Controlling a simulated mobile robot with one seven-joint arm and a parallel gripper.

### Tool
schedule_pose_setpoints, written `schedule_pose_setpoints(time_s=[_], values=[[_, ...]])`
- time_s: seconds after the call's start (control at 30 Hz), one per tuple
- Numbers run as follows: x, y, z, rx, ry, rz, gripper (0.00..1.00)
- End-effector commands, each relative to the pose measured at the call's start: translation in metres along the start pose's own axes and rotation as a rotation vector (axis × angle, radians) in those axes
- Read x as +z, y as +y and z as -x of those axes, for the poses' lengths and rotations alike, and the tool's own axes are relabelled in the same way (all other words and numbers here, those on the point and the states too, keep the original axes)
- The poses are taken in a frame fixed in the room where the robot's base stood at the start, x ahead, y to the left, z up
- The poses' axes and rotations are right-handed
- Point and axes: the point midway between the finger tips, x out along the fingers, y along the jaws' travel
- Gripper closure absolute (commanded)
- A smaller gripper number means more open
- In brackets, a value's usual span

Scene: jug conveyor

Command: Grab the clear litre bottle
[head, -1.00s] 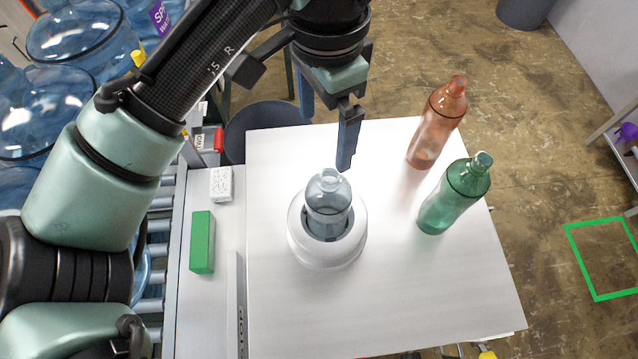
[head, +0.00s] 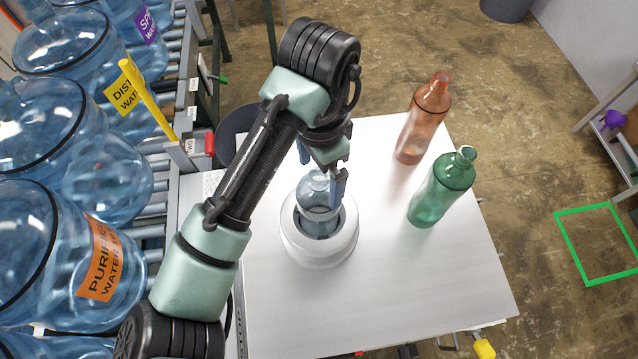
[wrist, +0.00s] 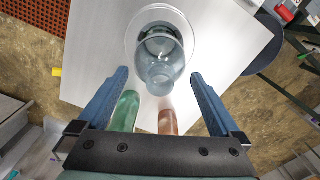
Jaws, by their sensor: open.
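The clear bottle (head: 318,200) stands upright in a round white holder (head: 318,251) on the white table. My gripper (head: 322,178) is at the bottle's upper part in the head view, its near finger in front of the bottle's right side. In the wrist view my gripper (wrist: 158,82) is open, with blue fingers spread left and right. The clear bottle (wrist: 160,66) shows between and just beyond the fingertips, its mouth toward the camera. Neither finger is seen clearly touching it. The far finger is mostly hidden in the head view.
An orange-brown bottle (head: 423,122) and a green bottle (head: 441,188) stand to the right on the table (head: 430,275). Large blue water jugs (head: 50,250) line the conveyor at left. The table's front right is clear.

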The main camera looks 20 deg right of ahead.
Motion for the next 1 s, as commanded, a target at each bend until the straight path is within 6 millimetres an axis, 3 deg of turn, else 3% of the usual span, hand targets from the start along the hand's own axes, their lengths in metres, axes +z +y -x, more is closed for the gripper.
schedule_pose_setpoints(time_s=[0.1,0.37,0.47,0.93,1.0], values=[[0.0007,0.0002,-0.0120,0.003,0.000,0.002,0.00],[0.0009,-0.0003,-0.0146,0.000,-0.001,0.002,0.00],[0.0008,-0.0003,-0.0145,0.000,-0.001,0.002,0.14],[0.0008,0.0001,-0.0148,0.001,-0.002,0.001,0.99],[0.0008,0.0002,-0.0149,0.002,-0.002,0.001,1.00]])
